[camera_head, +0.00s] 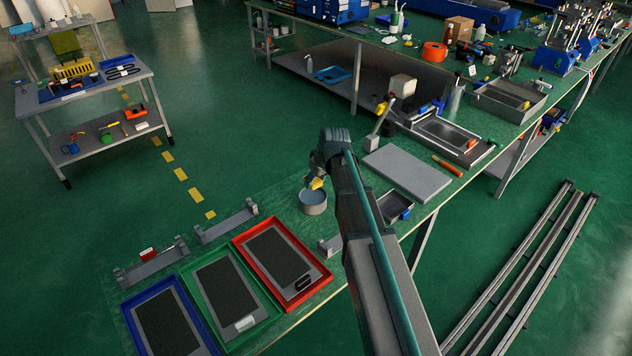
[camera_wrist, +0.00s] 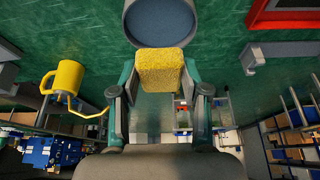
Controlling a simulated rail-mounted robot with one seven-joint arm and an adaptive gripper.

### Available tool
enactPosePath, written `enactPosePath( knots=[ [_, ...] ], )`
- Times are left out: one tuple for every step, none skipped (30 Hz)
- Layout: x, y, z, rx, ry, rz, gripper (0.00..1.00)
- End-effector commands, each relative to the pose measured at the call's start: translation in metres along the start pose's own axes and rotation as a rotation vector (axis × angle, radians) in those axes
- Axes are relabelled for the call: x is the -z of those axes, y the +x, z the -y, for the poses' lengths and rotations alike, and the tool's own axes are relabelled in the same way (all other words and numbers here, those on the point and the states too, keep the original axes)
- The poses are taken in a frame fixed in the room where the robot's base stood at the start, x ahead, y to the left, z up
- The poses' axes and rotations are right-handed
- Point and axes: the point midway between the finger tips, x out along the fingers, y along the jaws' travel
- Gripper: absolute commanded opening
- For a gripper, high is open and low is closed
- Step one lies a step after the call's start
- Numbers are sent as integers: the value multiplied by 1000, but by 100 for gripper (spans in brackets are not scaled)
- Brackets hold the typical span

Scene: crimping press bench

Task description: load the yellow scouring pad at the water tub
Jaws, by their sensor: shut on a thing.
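The yellow scouring pad (camera_wrist: 160,70) is held between the fingertips of my gripper (camera_wrist: 162,88) in the wrist view. It is a small rough yellow block, and its outer end sticks out beyond the fingers. The water tub (camera_head: 313,203) is a round grey tub on the green bench in the head view. My gripper (camera_head: 318,178) is just above and behind the tub's rim there, with a bit of the yellow pad (camera_head: 317,184) showing. The tub (camera_wrist: 160,24) is partly cut off at the top of the wrist view, beyond the pad. Whether pad and tub touch is unclear.
Red (camera_head: 283,262), green (camera_head: 230,298) and blue (camera_head: 163,320) trays lie at the front. Grey brackets (camera_head: 227,221) stand left of the tub. A flat grey plate (camera_head: 407,174) and a small grey tray (camera_head: 396,207) lie to its right.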

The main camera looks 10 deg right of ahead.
Motion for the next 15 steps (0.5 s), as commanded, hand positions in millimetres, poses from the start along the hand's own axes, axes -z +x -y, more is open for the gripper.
enactPosePath(
  knots=[
    [-2,4,0,0,0,0,18],
    [-3,6,0,0,0,0,18],
    [-4,8,0,0,0,0,18],
    [-5,10,0,0,0,0,18],
    [-6,12,0,0,0,0,18],
    [-7,15,0,0,0,0,18],
    [-8,18,0,0,0,0,18],
    [-9,20,0,0,0,0,18],
    [-10,24,0,0,0,0,18],
    [-11,26,0,0,0,0,18],
    [-12,29,0,0,0,0,18],
    [-14,32,0,0,0,0,18],
    [-15,35,0,1,0,0,18],
    [-16,37,0,1,0,0,18],
    [-17,40,1,1,0,0,18]
  ],
)
